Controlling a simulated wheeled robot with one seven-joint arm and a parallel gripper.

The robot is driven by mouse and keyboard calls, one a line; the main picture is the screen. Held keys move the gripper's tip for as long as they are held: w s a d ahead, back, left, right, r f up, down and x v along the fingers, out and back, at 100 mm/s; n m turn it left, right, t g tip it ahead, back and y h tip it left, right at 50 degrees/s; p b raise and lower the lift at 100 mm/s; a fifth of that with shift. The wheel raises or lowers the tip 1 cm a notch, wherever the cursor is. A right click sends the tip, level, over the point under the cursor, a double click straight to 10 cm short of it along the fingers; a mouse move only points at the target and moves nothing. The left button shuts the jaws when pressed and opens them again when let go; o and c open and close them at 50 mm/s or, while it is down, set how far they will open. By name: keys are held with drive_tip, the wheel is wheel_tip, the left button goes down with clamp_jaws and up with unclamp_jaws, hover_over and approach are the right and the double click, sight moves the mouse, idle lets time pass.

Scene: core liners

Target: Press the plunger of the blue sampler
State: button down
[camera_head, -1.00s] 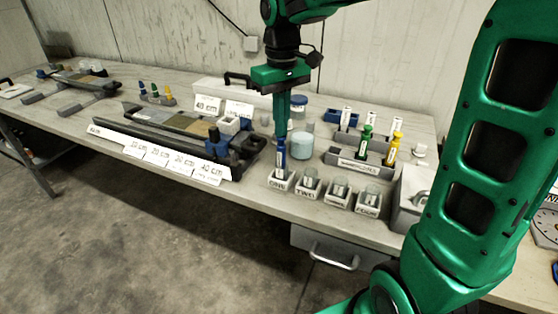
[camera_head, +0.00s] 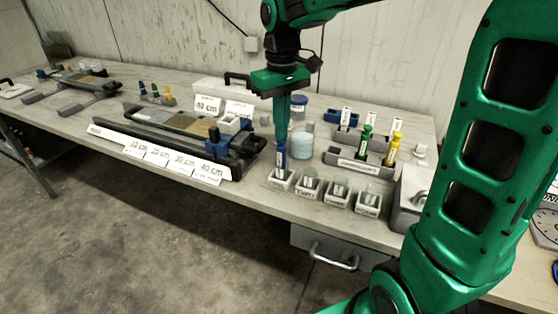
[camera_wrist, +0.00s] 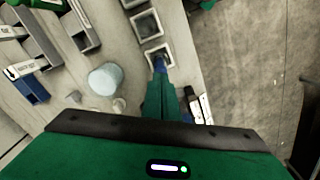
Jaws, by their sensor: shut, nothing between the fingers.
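The blue sampler (camera_head: 281,160) stands upright in the leftmost white box (camera_head: 280,181) of a row at the table's front edge. My gripper (camera_head: 281,138) is shut with nothing in it and points straight down over the sampler's top. In the wrist view, my fingertips (camera_wrist: 162,78) lie right against the blue sampler (camera_wrist: 159,63) in its box. The fingers hide the plunger, so I cannot tell whether they touch it or how far down it is.
Several similar boxes, one being (camera_head: 308,187), hold clear cups to the right. Green (camera_head: 364,141) and yellow (camera_head: 391,149) samplers stand in a grey rack behind. A pale blue jar (camera_head: 301,146) is close behind my fingers. A long grey core tray (camera_head: 175,130) lies left.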

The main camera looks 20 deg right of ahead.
drive_tip(key=shift+f, duration=0.35)
drive_tip(key=shift+r, duration=0.1)
idle(0.4)
drive_tip(key=shift+r, duration=3.5)
